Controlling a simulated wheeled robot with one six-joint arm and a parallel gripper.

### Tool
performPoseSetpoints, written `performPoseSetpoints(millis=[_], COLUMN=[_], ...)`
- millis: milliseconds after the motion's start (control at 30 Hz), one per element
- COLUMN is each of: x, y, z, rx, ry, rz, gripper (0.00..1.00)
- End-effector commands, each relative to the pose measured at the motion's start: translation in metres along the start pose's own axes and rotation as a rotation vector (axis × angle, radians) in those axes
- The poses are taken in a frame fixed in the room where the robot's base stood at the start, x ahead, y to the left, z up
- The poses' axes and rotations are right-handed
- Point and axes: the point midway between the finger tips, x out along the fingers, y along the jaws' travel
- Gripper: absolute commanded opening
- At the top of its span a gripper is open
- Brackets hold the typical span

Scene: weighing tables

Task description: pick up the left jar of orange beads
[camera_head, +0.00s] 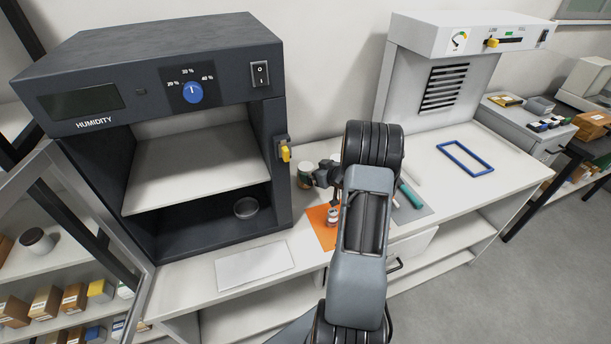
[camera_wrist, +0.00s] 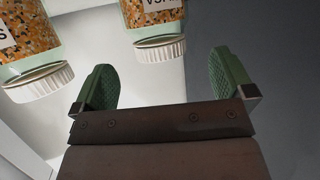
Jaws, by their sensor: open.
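Two clear jars of mixed orange beads with white ribbed caps show in the wrist view. The left jar (camera_wrist: 32,38) is cut off by the picture's left edge, and the other jar (camera_wrist: 155,14) is cut off at the top. Both have white labels only partly readable, and their caps point down in this picture. My gripper (camera_wrist: 162,78) is open, its green pads apart and nothing between them. The second jar is just beyond the gap; the left jar is outside the left finger. In the head view a jar (camera_head: 305,174) stands beside my gripper; my arm hides the area behind it.
A small bottle (camera_head: 333,215) stands on an orange mat (camera_head: 322,235). A dark humidity cabinet (camera_head: 150,115) stands left, a white vented unit (camera_head: 440,85) right. A blue frame (camera_head: 466,157) lies on the counter. A white sheet (camera_head: 254,264) lies at the front edge.

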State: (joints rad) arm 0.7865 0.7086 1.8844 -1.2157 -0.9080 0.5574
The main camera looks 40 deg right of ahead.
Motion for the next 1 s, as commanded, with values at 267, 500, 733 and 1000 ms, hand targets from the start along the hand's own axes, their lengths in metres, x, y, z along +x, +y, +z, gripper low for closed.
performPoseSetpoints(millis=[267, 500, 733, 1000], x=[0.022, 0.050, 0.055, 0.055], y=[0.000, 0.000, 0.000, 0.000], z=[-0.002, -0.001, 0.000, 0.000], rx=[0.001, 0.001, 0.001, 0.001], ry=[-0.001, -0.002, -0.001, -0.001], rz=[-0.001, 0.000, 0.001, 0.001], gripper=[1.00, 1.00, 1.00, 0.84])
